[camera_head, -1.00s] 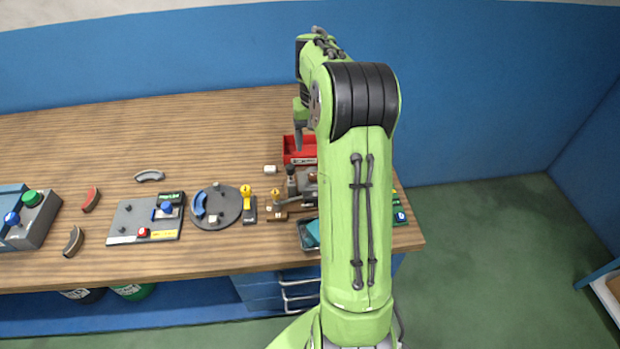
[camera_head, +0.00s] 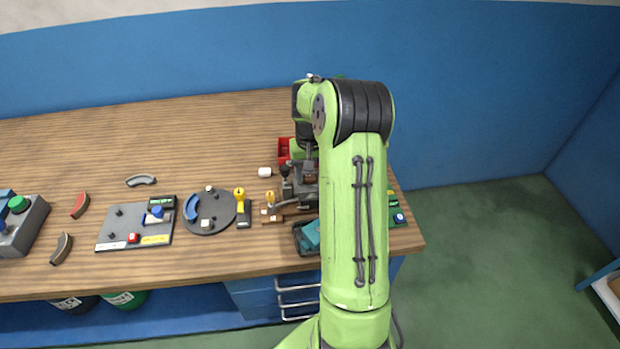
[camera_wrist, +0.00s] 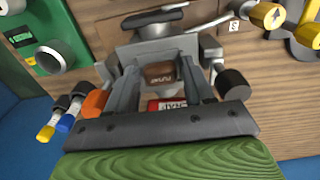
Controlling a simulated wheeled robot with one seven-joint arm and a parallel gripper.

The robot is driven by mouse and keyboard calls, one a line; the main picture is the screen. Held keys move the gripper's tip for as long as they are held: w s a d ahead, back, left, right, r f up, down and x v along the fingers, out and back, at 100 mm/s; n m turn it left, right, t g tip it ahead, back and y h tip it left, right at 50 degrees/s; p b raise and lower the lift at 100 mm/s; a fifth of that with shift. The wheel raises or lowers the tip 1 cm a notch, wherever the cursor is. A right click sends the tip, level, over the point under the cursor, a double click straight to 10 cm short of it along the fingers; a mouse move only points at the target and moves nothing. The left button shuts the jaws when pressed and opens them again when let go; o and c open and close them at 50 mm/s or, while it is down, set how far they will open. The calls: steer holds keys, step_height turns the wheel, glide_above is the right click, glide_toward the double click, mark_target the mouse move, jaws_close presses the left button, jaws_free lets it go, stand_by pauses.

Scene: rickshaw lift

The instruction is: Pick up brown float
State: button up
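A small brown block with pale lettering, which looks like the brown float (camera_wrist: 160,73), shows in the wrist view at a grey metal machine. My gripper (camera_wrist: 160,76) points at it, with one grey finger on each side of the block. The fingers stand apart, and I see narrow gaps beside the block, though contact at the tips is hard to judge. In the head view my arm hides most of the gripper and the block, over the grey machine (camera_head: 304,183).
A red tray (camera_head: 283,150) sits behind the machine, and a teal part in a dark tray (camera_head: 310,236) in front. A round grey plate (camera_head: 216,222) and a flat control board (camera_head: 135,228) lie to the left. The table's back left is clear.

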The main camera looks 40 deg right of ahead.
mark_target(310, 176)
steer(key=c, duration=0.7)
step_height(310, 176, up, 10)
steer(key=shift+p, duration=1.15)
